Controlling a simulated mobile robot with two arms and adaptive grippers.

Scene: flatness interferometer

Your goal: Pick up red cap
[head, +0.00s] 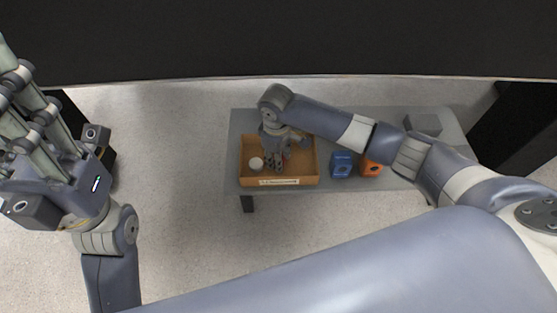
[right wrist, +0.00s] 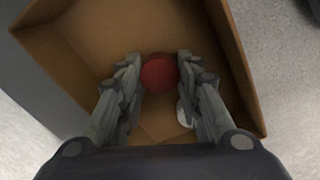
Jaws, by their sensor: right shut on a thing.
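The red cap (right wrist: 159,73) is round and sits between the fingertips of my right gripper (right wrist: 160,80) in the right wrist view. The right gripper is shut on it, over the inside of an open brown box (right wrist: 245,70). In the head view the right gripper (head: 280,160) reaches down into the box (head: 243,165), and the cap is mostly hidden there by the fingers. My left gripper (head: 40,140) is raised at the left of the head view, far from the box, with fingers spread and empty.
A blue box (head: 342,164) and an orange box (head: 372,167) stand to the right on the grey table (head: 230,150). A grey block (head: 425,124) is at the back right.

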